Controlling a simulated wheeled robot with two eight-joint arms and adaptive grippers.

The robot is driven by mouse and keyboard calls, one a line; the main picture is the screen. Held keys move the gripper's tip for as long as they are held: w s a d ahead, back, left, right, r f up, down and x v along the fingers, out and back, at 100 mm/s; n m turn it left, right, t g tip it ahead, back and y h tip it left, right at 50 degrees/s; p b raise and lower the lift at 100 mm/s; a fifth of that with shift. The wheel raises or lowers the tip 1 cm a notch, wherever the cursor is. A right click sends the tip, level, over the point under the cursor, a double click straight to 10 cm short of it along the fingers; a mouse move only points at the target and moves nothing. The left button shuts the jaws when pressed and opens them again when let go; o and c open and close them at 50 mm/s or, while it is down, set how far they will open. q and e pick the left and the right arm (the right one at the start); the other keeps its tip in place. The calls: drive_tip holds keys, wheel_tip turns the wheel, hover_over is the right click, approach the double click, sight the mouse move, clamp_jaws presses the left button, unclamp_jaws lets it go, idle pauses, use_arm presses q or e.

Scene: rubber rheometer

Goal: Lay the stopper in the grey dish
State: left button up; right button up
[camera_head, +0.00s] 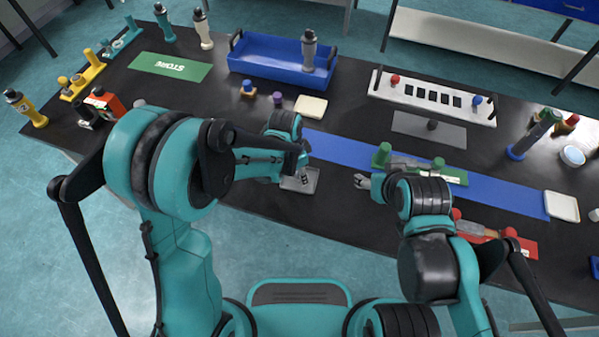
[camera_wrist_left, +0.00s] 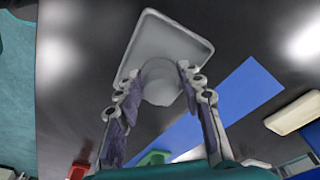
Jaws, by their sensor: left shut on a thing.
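The grey dish (camera_head: 312,184) lies on the black table below my left gripper (camera_head: 303,174). In the left wrist view the dish (camera_wrist_left: 185,42) is a pale square tray with a raised rim. My left gripper (camera_wrist_left: 158,76) is shut on the stopper (camera_wrist_left: 160,88), a pale grey round piece between the fingertips. The stopper overlaps the near part of the dish in that view; I cannot tell whether it touches the dish. In the head view my gripper hides the stopper. My right gripper (camera_head: 362,182) is to the right, over the table; its finger state is unclear.
A blue strip (camera_head: 335,146) runs along the table right of the dish. A cream dish (camera_head: 311,106) and a blue tray (camera_head: 262,78) are behind. A green stand (camera_head: 455,176) and a red stand (camera_head: 520,246) are near my right arm.

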sight(294, 178)
use_arm(q)
drive_tip(key=shift+f, duration=0.25)
drive_tip(key=o, duration=1)
drive_tip(key=shift+r, duration=0.1)
drive_tip(key=shift+r, duration=0.35)
wheel_tip(294, 178, up, 12)
drive_tip(key=a+f+p, duration=0.1)
drive_tip(key=a+p, duration=0.1)
drive_tip(key=p, duration=0.2)
drive_tip(key=s+a+r+n+t, duration=0.3)
drive_tip(key=s+a+r+n, duration=0.2)
drive_tip(key=a, duration=0.3)
drive_tip(key=s+a+r+n+t+y, duration=0.1)
drive_tip(key=s+a+r+n+t, duration=0.2)
drive_tip(key=s+a+r+n, duration=0.2)
drive_tip(key=s+a+n, duration=0.2)
drive_tip(key=shift+a+n+y, duration=0.3)
drive_tip(key=shift+a, duration=0.05)
